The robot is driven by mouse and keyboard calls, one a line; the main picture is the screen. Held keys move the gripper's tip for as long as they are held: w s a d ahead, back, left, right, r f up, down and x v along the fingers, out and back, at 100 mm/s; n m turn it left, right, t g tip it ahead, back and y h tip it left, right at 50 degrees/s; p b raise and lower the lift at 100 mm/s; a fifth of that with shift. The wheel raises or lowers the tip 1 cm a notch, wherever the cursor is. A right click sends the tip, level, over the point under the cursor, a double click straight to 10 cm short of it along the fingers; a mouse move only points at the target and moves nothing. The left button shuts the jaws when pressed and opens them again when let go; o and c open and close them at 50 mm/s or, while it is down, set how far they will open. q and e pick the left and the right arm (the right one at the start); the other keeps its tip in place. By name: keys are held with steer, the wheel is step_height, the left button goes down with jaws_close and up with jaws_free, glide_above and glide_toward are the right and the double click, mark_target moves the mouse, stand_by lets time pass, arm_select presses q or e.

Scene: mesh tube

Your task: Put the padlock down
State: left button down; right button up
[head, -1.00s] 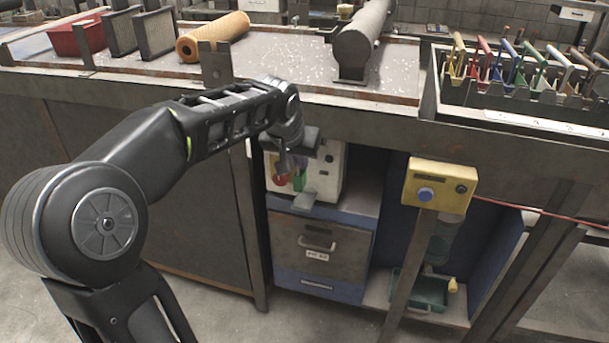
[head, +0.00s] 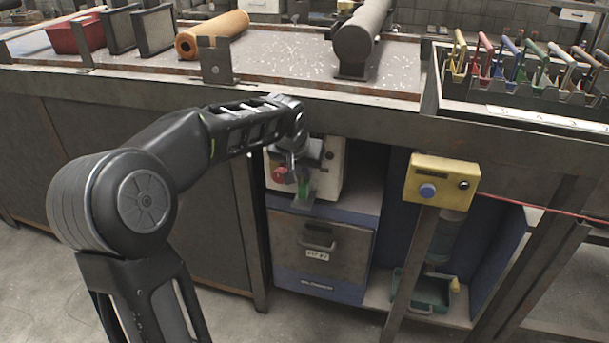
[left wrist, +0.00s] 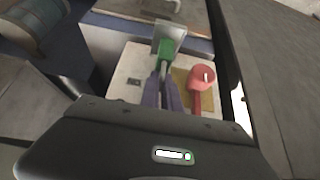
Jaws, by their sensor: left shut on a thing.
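My left gripper (head: 302,180) is in front of the switch box under the bench, shut on a small green padlock (head: 304,190). In the left wrist view the gripper fingers (left wrist: 166,76) point at the box and the green padlock (left wrist: 165,52) shows between their tips. A small grey ledge (left wrist: 171,31) sticks out of the box, and the padlock overlaps it in that view. I cannot tell whether the padlock touches the ledge. The fingers and padlock partly hide each other. My right gripper is not in view.
A red rotary handle (left wrist: 203,77) sits close beside the fingers on the white box (head: 329,180). A yellow button box (head: 441,182) stands on a post to the right. A drawer (head: 320,247) is below.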

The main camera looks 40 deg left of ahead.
arm_select(q)
steer(key=shift+w+a+f, duration=0.1)
steer(key=shift+w+f, duration=0.05)
steer(key=shift+f, duration=0.4)
steer(key=shift+r, duration=0.1)
steer(key=shift+f+b, duration=0.25)
steer(key=shift+b, duration=0.05)
steer(key=c, duration=1.6)
jaws_free()
steer(key=shift+r, duration=0.15)
